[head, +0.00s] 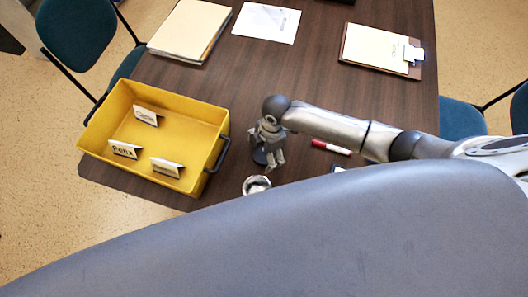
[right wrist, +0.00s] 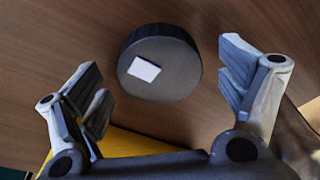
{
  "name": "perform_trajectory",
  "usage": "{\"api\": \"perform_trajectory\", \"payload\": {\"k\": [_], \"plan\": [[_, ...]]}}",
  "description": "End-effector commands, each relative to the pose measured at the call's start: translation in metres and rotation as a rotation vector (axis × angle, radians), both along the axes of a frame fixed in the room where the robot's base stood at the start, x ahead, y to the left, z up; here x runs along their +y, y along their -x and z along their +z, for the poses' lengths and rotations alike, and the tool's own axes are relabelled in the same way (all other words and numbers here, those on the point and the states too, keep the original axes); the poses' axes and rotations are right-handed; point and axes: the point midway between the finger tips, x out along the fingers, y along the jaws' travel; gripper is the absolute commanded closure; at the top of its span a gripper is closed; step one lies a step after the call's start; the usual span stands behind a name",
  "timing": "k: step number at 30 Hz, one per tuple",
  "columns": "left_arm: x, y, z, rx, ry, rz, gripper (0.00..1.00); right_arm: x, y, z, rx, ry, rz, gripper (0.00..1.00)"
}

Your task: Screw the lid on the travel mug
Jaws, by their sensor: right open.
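The lid (right wrist: 160,62) is a dark, round, ridged disc with a small white rectangle on top. It lies on the brown table and shows between and beyond my fingers in the right wrist view. In the head view the lid (head: 260,156) is partly hidden by my right gripper (head: 269,154). That gripper is open and empty above the lid, with fingers spread to either side; it also shows in the right wrist view (right wrist: 165,78). The travel mug (head: 257,185) seems to be the round, light-rimmed thing just in front of the lid, partly cut off by a grey shape. My left gripper is not in view.
A yellow crate (head: 222,124) with several name cards stands left of the gripper, its dark handle close to the lid. A red and white marker (head: 332,147) lies to the right. Folders (head: 190,30), a paper (head: 267,23) and a clipboard (head: 380,50) lie farther back. The middle is clear.

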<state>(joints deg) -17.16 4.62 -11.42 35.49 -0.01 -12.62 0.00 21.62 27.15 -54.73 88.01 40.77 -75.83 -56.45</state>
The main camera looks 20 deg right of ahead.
Motion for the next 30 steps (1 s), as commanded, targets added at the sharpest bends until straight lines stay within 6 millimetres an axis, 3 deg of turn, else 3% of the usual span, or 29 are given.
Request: {"api": "perform_trajectory", "payload": {"k": [1,12,22,30], "plan": [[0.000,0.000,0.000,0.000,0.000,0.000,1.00,0.000,0.000,0.000,0.000,0.000,0.000,0.09],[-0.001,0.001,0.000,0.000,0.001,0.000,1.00,0.000,0.000,0.000,0.000,0.000,-0.001,0.54],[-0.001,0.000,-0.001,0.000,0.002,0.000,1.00,0.000,-0.001,0.005,-0.002,-0.001,0.000,0.55],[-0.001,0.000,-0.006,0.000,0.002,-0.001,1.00,0.000,-0.002,0.045,-0.005,-0.002,0.001,0.55]]}}
